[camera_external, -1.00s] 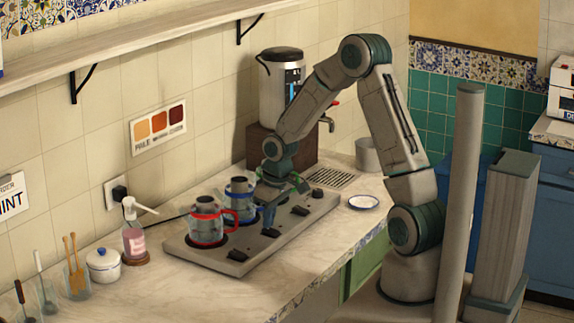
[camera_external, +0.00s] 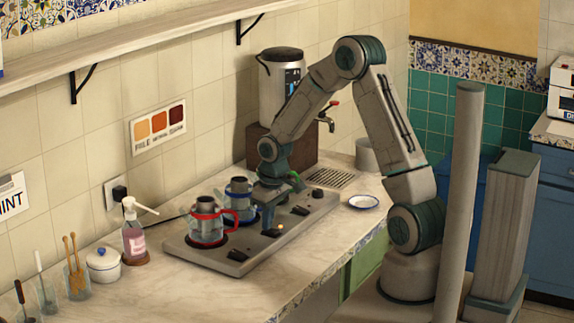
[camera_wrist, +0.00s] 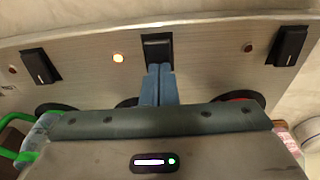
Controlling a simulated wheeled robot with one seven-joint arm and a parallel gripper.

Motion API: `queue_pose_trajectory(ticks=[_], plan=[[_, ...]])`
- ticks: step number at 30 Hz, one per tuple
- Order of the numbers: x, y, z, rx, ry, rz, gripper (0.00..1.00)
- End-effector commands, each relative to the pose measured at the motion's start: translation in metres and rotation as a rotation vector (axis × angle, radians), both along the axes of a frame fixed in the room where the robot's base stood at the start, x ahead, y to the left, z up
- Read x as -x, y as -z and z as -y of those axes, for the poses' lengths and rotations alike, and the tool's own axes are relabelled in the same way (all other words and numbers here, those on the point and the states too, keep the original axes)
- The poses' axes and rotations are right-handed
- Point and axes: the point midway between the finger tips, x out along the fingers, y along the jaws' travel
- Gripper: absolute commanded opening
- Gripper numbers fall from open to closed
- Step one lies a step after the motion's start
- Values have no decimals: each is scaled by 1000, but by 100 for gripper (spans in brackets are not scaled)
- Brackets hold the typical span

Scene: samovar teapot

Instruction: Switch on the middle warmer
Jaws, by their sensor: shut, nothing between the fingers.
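The warmer plate (camera_external: 180,248) is a long metal unit on the counter with a row of black switches along its front. The left switch (camera_wrist: 41,66) and right switch (camera_wrist: 288,45) have dark lamps. My gripper (camera_wrist: 160,68) is shut and empty, its blue fingertips at the near edge of the middle switch; contact is hard to tell. In the external view my gripper (camera_external: 268,228) is low over the plate.
A red-banded pot (camera_external: 207,232) and a blue-banded pot (camera_external: 238,208) stand on the plate. A green-handled pot (camera_external: 296,181) is partly hidden by my arm. A samovar (camera_external: 280,95) stands behind; a saucer (camera_external: 363,202) lies on the right.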

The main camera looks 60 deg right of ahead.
Motion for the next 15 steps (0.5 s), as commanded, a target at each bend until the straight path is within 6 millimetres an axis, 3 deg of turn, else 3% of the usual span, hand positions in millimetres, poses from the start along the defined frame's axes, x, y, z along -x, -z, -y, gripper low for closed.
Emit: queue_pose_trajectory(ticks=[7,15], plan=[[16,3,0,-3,1,-15,0],[17,1,0,-2,1,-12,0]])
